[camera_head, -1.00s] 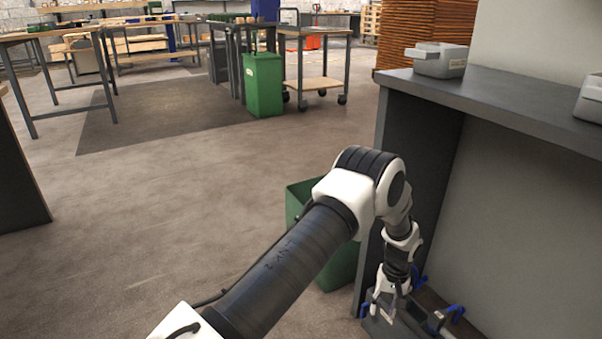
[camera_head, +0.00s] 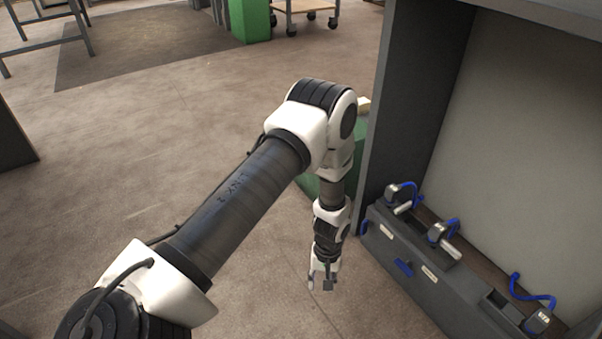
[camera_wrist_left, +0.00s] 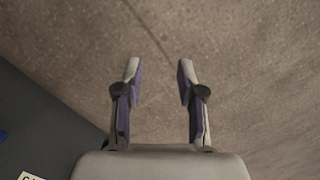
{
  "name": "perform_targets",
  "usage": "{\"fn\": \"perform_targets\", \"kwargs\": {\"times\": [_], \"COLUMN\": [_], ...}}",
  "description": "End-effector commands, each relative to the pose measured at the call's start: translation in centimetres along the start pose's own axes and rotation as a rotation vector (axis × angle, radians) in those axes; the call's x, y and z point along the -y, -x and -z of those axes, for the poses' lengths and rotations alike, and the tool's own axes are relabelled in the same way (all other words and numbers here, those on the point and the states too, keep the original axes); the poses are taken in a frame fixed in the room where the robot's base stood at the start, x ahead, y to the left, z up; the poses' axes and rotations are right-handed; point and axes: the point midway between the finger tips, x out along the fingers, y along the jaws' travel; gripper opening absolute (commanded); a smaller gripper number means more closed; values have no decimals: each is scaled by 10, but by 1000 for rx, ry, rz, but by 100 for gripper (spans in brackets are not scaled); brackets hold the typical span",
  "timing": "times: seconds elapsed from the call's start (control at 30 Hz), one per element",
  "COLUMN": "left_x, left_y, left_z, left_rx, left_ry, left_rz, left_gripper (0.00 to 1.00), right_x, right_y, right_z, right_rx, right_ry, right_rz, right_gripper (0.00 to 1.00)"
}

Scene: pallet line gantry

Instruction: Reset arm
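My left arm comes in from the lower left in the head view, bends at the elbow and hangs down. Its left gripper (camera_head: 324,281) is above bare floor, to the left of the dark grey unit (camera_head: 410,262). In the left wrist view the left gripper (camera_wrist_left: 160,75) has its two fingers apart with only floor between them. It is open and empty. My right gripper is not in any view.
The unit holds several metal tools with blue cables, one tool (camera_head: 443,237) near its middle. A green bin (camera_head: 327,190) stands partly hidden behind my arm. Another green bin (camera_head: 249,20) is at the back. Open floor (camera_head: 130,190) lies to the left.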

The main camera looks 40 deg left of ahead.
Motion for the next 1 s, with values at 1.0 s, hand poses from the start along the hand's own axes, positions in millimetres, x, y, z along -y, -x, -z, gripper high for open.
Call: {"fn": "perform_targets", "kwargs": {"times": [1.0], "left_x": [31], "left_y": [38], "left_z": [-76], "left_rx": [78], "left_ry": [-39], "left_rz": [59], "left_gripper": [39], "right_x": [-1], "right_y": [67], "right_z": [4], "right_rx": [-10], "right_ry": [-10], "right_rz": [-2], "right_gripper": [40]}}
